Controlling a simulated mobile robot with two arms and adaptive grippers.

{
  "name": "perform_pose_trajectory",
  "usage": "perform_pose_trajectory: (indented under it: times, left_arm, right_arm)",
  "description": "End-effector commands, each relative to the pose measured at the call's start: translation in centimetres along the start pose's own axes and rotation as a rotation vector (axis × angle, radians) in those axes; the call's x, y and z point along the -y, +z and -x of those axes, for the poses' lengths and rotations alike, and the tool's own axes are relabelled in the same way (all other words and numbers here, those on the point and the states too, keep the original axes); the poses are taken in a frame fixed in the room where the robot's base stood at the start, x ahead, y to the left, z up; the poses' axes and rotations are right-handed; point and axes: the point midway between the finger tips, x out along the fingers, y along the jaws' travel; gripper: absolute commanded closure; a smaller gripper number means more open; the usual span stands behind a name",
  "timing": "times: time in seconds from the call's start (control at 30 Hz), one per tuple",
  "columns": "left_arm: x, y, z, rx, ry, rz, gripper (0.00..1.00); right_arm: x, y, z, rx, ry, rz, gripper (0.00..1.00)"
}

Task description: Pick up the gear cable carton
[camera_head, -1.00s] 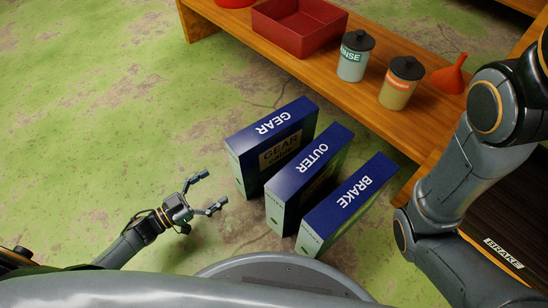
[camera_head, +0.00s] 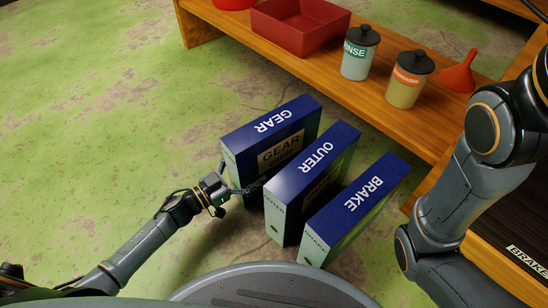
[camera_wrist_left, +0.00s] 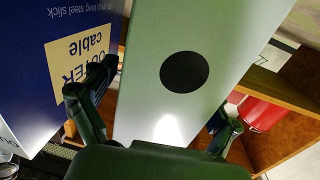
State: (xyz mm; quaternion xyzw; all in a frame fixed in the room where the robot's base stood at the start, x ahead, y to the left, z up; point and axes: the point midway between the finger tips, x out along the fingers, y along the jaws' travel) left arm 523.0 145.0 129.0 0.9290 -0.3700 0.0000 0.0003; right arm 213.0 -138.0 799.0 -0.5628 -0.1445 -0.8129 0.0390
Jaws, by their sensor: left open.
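The gear cable carton (camera_head: 270,140), blue with pale ends, stands upright on the floor, leftmost of three cartons. My left gripper (camera_head: 240,184) is open at its near end, low down; one finger reaches into the gap beside the outer cable carton (camera_head: 311,172). In the left wrist view, the gear carton's pale end (camera_wrist_left: 160,100) with a black oval lies between the two spread fingers, and the outer carton (camera_wrist_left: 60,60) shows at left. I cannot tell whether a finger touches the gear carton. My right gripper is out of view.
The brake carton (camera_head: 354,205) stands to the right of the outer carton, with narrow gaps between cartons. A wooden bench (camera_head: 290,75) behind holds a red tray (camera_head: 300,35), two jars and a red funnel. The floor at left is clear.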

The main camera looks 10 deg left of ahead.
Motion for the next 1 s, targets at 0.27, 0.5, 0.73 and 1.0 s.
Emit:
perform_pose_trajectory:
  times: [0.27,0.5,0.73,1.0]
  left_arm:
    - [0.01,-0.06,-0.31,0.001,-0.001,0.001,0.11]
    - [0.01,-0.04,-0.29,0.001,-0.001,0.000,0.60]
    - [0.02,-0.39,-0.40,-0.007,0.001,0.000,1.00]
    - [0.02,-0.56,-0.39,-0.006,0.001,0.000,1.00]
  right_arm:
    - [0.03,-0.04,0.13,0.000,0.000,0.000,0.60]
    - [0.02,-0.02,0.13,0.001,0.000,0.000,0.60]
    - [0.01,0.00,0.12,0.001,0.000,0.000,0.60]
    - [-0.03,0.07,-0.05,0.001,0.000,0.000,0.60]
